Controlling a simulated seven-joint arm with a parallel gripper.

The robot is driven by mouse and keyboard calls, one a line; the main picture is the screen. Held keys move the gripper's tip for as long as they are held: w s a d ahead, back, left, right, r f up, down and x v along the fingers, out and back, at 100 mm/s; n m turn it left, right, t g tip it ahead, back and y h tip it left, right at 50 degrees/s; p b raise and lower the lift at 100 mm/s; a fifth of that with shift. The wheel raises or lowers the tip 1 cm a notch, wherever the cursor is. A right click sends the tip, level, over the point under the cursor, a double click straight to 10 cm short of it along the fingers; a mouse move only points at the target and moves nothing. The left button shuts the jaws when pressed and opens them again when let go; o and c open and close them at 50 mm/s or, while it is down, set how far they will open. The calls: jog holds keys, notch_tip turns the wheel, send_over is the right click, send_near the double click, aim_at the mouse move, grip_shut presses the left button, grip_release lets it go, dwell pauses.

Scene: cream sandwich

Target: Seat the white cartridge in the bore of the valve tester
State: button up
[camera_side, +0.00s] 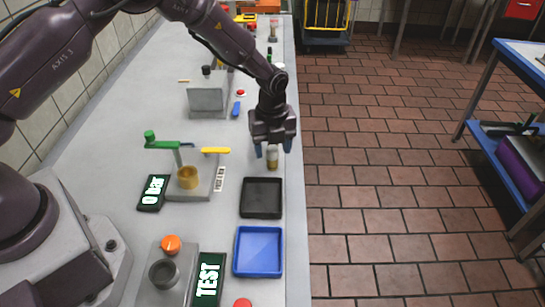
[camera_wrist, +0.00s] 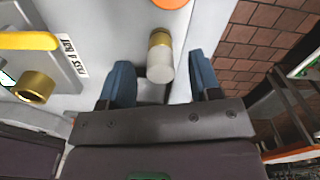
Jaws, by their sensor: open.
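The white cartridge (camera_side: 272,153) stands upright on the bench, with a brass-coloured lower part. It also shows in the wrist view (camera_wrist: 160,73), seen from above with its white end toward me. My gripper (camera_side: 273,150) is open just above and around it, with one blue fingertip on each side; in the wrist view (camera_wrist: 160,75) gaps show between cartridge and fingers. The valve tester (camera_side: 205,188) is to the left, with a green lever, a yellow handle and a "0 bar" display. Its brass bore (camera_side: 188,178) looks empty in the wrist view (camera_wrist: 35,86).
A black tray (camera_side: 243,213) and a blue tray (camera_side: 236,262) lie in front of the cartridge. A device with an orange knob (camera_side: 171,244) and a TEST sign (camera_side: 208,280) stands nearer the camera. A grey block (camera_side: 206,100) stands behind the tester. The bench's right edge is close to the cartridge.

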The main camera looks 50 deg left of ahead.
jog(key=shift+f, duration=0.85)
jog(key=c, duration=1)
jog(key=shift+r, duration=0.1)
